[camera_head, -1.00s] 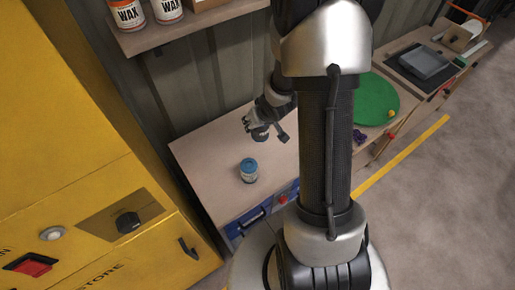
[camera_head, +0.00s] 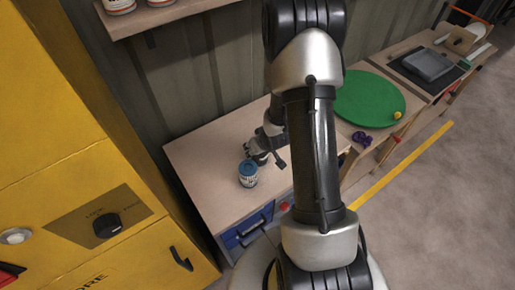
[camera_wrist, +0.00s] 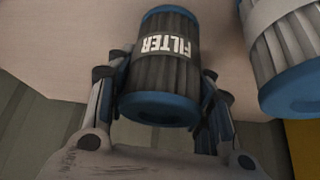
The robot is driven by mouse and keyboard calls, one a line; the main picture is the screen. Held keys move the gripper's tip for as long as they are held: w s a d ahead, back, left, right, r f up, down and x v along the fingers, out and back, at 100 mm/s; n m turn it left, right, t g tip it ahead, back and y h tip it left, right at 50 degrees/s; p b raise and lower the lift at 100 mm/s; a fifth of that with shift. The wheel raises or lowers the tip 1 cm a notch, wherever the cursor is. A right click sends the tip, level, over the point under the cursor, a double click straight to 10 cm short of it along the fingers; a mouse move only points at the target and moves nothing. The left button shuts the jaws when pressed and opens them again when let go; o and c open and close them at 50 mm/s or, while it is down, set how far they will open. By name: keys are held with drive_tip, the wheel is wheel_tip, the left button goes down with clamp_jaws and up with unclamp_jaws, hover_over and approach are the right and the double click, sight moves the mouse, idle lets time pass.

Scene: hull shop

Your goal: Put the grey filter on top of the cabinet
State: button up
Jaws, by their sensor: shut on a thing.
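My gripper (camera_wrist: 160,110) is shut on a grey ribbed filter (camera_wrist: 155,85) with blue ends and a white FILTER label, seen close in the wrist view. In the head view my gripper (camera_head: 258,156) is low over the wooden bench, and the held filter is mostly hidden there. I cannot tell if it touches the bench. A second blue-ended filter (camera_head: 248,173) stands upright on the bench close by; it also shows at the right of the wrist view (camera_wrist: 288,50). A yellow cabinet (camera_head: 150,235) with a black knob and handle fills the left; its top is not visible.
The wooden bench (camera_head: 205,165) has blue drawers below. A shelf (camera_head: 170,14) with cans overhangs the back wall. To the right are a green disc (camera_head: 365,98), a purple object (camera_head: 361,138) and a grey tray (camera_head: 428,64). Open floor lies at right.

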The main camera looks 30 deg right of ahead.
drive_tip(key=shift+f, duration=0.15)
drive_tip(key=o, duration=1.1)
